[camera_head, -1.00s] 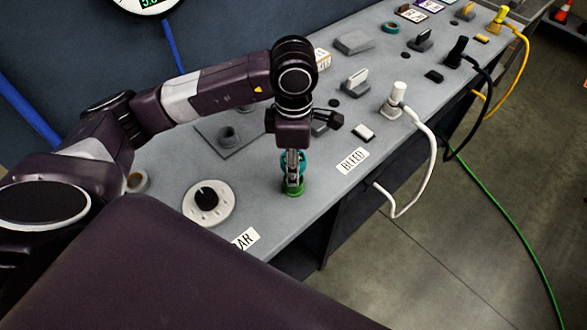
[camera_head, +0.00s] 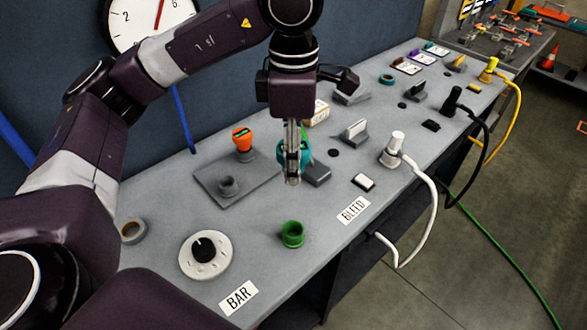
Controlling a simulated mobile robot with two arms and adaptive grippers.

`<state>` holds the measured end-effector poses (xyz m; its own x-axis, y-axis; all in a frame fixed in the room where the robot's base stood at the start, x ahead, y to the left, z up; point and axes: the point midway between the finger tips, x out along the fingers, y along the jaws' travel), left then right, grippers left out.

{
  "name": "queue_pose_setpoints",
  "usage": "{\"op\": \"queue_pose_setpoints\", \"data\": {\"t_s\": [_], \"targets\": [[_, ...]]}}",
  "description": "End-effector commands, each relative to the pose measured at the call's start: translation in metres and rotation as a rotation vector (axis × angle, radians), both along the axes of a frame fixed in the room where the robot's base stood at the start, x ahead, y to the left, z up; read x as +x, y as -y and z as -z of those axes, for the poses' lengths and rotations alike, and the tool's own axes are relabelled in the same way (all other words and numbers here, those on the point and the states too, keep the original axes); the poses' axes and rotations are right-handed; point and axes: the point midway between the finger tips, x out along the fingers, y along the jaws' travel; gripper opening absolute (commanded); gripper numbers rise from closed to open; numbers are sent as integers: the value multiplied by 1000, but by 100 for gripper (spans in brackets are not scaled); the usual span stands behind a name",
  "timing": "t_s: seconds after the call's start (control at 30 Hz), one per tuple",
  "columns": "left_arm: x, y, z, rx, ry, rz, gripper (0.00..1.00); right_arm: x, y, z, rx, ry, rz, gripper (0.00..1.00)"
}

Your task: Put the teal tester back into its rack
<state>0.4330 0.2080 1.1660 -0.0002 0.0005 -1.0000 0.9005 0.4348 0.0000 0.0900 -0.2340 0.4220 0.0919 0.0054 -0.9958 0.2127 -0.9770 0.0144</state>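The teal tester (camera_head: 281,150) is between the fingers of my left gripper (camera_head: 292,172), which is shut on it and holds it above the bench. The fingers hide part of the tester. The rack is a grey plate (camera_head: 258,184) to the left of the gripper. An orange-topped tester (camera_head: 242,139) stands upright in its back socket. The front socket (camera_head: 228,186) of the rack is empty. A green cup (camera_head: 292,235) stands on the bench below the gripper. My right gripper is not in view.
A black knob on a white dial (camera_head: 205,252) and a grey ring (camera_head: 133,231) are at the front left. A grey switch (camera_head: 354,131) and a white plug (camera_head: 394,150) with its cable are at right. The bench between rack and green cup is clear.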

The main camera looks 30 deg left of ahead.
Motion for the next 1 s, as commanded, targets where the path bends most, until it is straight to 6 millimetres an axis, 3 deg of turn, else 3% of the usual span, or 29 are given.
{"op": "queue_pose_setpoints", "data": {"t_s": [0.7, 1.0], "targets": [[0, 0, -37, -1, 0, 0, 12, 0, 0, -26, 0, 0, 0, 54], [0, 0, -37, -1, 0, 0, 12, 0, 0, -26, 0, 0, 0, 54]]}}
